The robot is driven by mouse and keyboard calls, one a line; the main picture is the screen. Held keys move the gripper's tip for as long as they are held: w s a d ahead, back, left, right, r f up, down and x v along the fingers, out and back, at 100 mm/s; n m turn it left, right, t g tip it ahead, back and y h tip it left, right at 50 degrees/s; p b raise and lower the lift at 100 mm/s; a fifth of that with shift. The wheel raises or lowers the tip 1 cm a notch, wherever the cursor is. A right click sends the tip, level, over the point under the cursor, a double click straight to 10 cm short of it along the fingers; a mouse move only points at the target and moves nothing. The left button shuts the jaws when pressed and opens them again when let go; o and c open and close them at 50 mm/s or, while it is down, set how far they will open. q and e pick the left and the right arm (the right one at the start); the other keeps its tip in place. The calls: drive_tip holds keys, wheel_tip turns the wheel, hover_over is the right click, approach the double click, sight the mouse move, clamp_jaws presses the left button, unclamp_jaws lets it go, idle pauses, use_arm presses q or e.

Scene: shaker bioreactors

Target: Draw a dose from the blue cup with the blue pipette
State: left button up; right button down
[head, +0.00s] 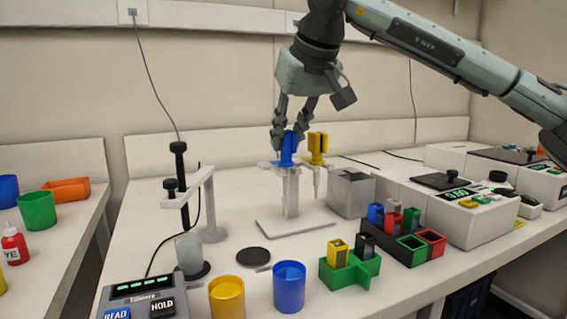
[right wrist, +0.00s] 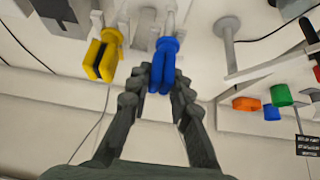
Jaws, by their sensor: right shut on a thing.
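The blue pipette (head: 287,148) hangs upright on the white pipette stand (head: 292,222) in the middle of the bench. My right gripper (head: 291,138) comes down from above and is shut on the top of the blue pipette. In the right wrist view, the blue pipette (right wrist: 163,65) sits between the two fingertips (right wrist: 162,80). The blue cup (head: 289,287) stands at the front of the bench, below the stand in the head view. I cannot see its contents. My left gripper is not in view.
A yellow pipette (head: 318,147) hangs close to the right of the blue one. A yellow cup (head: 227,298) stands left of the blue cup. A green holder (head: 350,272) and a dark rack (head: 405,246) stand to the right. A grey box (head: 351,193) is beside the stand.

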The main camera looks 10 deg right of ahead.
sight(292, 153)
drive_tip(key=shift+s+d+b, duration=0.2)
drive_tip(key=shift+s+b, duration=0.1)
drive_tip(key=shift+s, duration=0.7)
drive_tip(key=shift+s+d+b, duration=0.2)
drive_tip(key=shift+s+b, duration=0.1)
drive_tip(key=shift+s, duration=0.7)
drive_tip(key=shift+r, duration=0.15)
drive_tip(key=shift+r+p, duration=1.4)
drive_tip(key=shift+p, duration=0.2)
drive_tip(key=c, duration=2)
unclamp_jaws()
clamp_jaws()
drive_tip(key=shift+a, duration=0.1)
